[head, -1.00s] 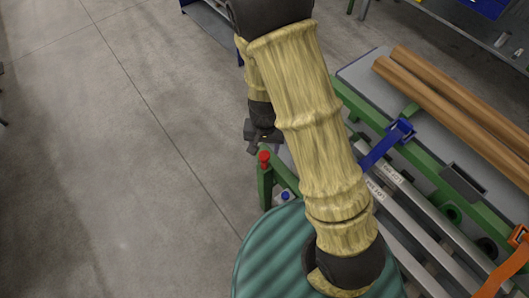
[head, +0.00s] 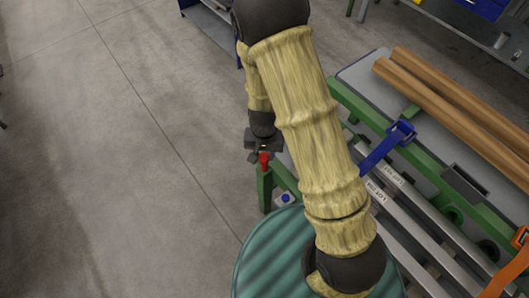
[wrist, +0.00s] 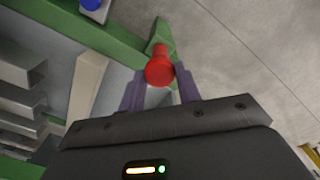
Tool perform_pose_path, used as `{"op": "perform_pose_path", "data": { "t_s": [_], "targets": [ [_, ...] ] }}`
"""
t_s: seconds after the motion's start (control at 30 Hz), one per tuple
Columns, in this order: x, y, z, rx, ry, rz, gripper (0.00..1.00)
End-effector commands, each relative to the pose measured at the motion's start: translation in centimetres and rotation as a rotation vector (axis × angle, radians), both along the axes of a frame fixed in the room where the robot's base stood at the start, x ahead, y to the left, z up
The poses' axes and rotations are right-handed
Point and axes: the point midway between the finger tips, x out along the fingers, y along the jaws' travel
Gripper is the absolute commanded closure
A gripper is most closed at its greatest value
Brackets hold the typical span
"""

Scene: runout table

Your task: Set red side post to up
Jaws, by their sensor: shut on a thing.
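The red side post shows as a red knob (head: 264,159) on top of a green upright at the near left corner of the green-framed table. In the wrist view the red knob (wrist: 160,68) sits between the tips of my two fingers. My gripper (head: 263,149) is at the knob from above, shut on it, and its dark jaws partly cover the knob in the head view. In the wrist view my gripper (wrist: 160,86) has one finger on each side of the knob. The lower part of the post is hidden in the wrist view.
A blue knob (head: 285,198) is close by on the same green frame. Grey metal bars with lot labels (head: 377,191), a blue strap arm (head: 385,147) and brown tubes (head: 450,97) lie to the right. Open concrete floor (head: 120,180) is to the left.

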Motion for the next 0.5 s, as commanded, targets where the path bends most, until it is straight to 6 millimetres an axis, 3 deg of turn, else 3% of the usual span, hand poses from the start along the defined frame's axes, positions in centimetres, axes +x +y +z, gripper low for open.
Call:
{"op": "perform_pose_path", "data": {
  "t_s": [0.27, 0.5],
  "targets": [
    [-0.1, 0.0, 1.4, -0.002, 0.000, -0.001, 1.00],
    [0.0, 0.0, 4.8, -0.001, 0.000, -0.001, 1.00]
  ]
}}
